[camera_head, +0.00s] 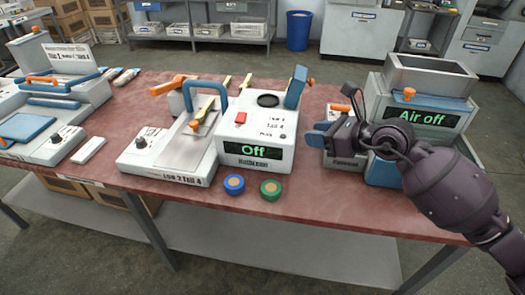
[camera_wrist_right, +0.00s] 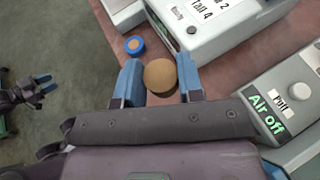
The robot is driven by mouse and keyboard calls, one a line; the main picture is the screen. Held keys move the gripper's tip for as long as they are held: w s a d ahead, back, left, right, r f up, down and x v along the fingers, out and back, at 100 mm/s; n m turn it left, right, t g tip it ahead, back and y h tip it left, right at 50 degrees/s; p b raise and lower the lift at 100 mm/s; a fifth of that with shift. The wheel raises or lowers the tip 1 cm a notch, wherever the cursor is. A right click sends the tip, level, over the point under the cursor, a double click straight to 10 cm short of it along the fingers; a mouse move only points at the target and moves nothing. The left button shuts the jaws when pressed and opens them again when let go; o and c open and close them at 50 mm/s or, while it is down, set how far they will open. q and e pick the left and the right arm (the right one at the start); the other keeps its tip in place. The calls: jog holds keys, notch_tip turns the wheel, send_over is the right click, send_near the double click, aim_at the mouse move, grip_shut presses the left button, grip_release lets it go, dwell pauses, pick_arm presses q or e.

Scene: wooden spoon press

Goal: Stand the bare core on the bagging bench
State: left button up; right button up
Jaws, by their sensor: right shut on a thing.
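My right gripper (camera_head: 322,135) reaches in from the right in the head view, above the red-brown bench top (camera_head: 215,212). In the right wrist view its blue fingers (camera_wrist_right: 161,88) are shut on a round brown piece, the bare core (camera_wrist_right: 161,75), seen end-on. The gripper hides the core in the head view. No readable label tells me whether this bench is the bagging bench. Another gripper with blue fingers, my left gripper (camera_wrist_right: 42,86), shows small at the left edge of the right wrist view, over the floor; its opening is unclear.
A blue-rimmed roll (camera_head: 233,184) and a green-rimmed roll (camera_head: 270,189) lie near the bench's front edge. A white machine reading "Off" (camera_head: 258,150) stands behind them. An "Air off" machine (camera_head: 421,116) stands at right behind my arm. Bare bench lies right of the green roll.

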jog(key=b, duration=0.3)
send_over(306, 196)
notch_tip(306, 196, down, 14)
jog(key=shift+d+r, duration=0.1)
jog(key=shift+r, duration=0.05)
jog(key=shift+f, duration=0.6)
notch_tip(306, 196, down, 5)
jog(key=shift+s+b, duration=0.1)
jog(key=shift+b, duration=1)
jog(key=shift+f, duration=0.25)
jog(key=shift+r, duration=0.2)
pick_arm(q)
jog(key=f, duration=0.2)
jog(key=w+f, duration=0.1)
jog(key=shift+d+f, duration=0.2)
jog(key=shift+d, duration=0.1)
pick_arm(e)
jog(key=shift+f, duration=0.15)
jog(key=o, duration=0.9)
pick_arm(q)
jog(key=shift+s+f, duration=0.15)
jog(key=shift+f, duration=0.1)
